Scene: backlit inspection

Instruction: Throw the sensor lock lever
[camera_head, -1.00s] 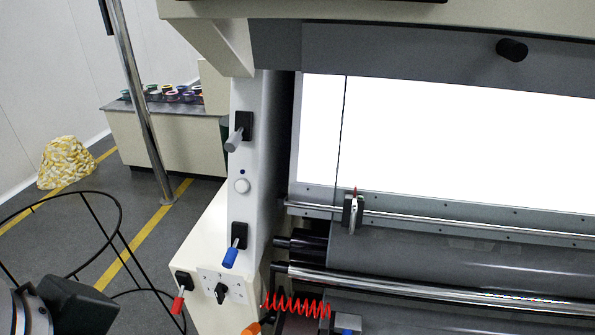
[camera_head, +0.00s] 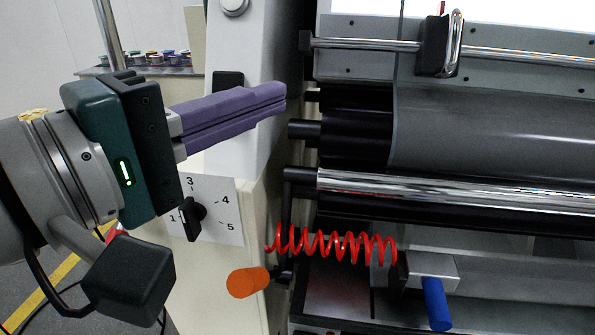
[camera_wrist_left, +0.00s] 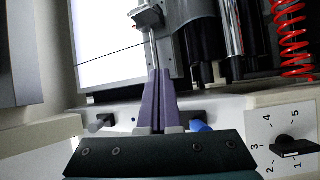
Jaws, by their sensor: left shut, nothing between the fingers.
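A black sensor block (camera_head: 432,48) sits on the chrome rail below the bright panel. A chrome lever (camera_head: 456,45) stands upright along its right side, apart from my gripper. The block also shows near the top of the left wrist view (camera_wrist_left: 147,18). My left gripper (camera_head: 283,97) has purple fingers, shut and empty, pointing right in front of the white column. Its tips are left of the block and lower in the picture. The fingers also show in the left wrist view (camera_wrist_left: 160,72), pointing up toward the rail. My right gripper is out of view.
A numbered dial (camera_head: 194,215) is below my fingers. An orange handle (camera_head: 248,282), a red coiled cable (camera_head: 335,246) and a blue handle (camera_head: 437,305) are lower down. Rollers (camera_head: 430,190) run to the right. A blue lever (camera_wrist_left: 198,126) shows beside my fingers.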

